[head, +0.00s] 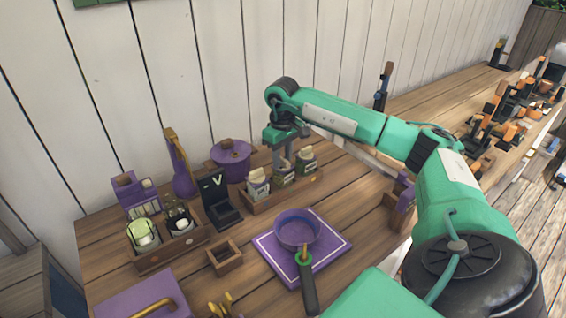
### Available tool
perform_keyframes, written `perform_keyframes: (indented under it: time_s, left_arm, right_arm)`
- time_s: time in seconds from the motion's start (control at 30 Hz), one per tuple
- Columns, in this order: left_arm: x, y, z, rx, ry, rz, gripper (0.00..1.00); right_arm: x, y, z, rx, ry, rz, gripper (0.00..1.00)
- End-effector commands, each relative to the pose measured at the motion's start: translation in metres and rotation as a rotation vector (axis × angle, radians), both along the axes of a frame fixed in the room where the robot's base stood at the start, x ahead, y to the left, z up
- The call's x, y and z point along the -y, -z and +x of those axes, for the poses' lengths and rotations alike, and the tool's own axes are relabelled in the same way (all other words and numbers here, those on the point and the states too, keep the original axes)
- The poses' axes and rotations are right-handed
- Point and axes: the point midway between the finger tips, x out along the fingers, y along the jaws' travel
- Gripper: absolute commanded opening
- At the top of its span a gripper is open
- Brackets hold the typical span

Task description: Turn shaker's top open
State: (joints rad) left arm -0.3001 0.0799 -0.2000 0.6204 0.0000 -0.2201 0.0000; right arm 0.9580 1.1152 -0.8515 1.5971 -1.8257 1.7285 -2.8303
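Three small shakers with dark green bodies and pale tops stand in a low wooden rack (262,205) by the back of the table. They are the left shaker (258,188), the middle shaker (284,179) and the right shaker (306,162). My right gripper (283,162) points down over the middle shaker, with its fingers at that shaker's top. The fingers hide part of the top, and I cannot tell whether they are closed on it. My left gripper is out of view.
A purple pan (298,229) sits on a purple mat (336,246) in front of the rack. A two-compartment wooden holder (152,261) with bottles is further left. The plank wall is close behind.

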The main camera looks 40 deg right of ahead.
Motion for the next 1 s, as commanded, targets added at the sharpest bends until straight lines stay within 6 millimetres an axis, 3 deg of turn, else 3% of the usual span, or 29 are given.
perform_keyframes:
  time_s: [0.7,1.0]
  left_arm:
    - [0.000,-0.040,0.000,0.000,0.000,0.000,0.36]
    - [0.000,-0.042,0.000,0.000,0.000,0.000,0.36]
  right_arm:
    - [0.000,-0.066,0.000,0.000,0.001,0.000,0.33]
    - [0.000,-0.070,0.000,0.000,0.000,0.000,0.33]
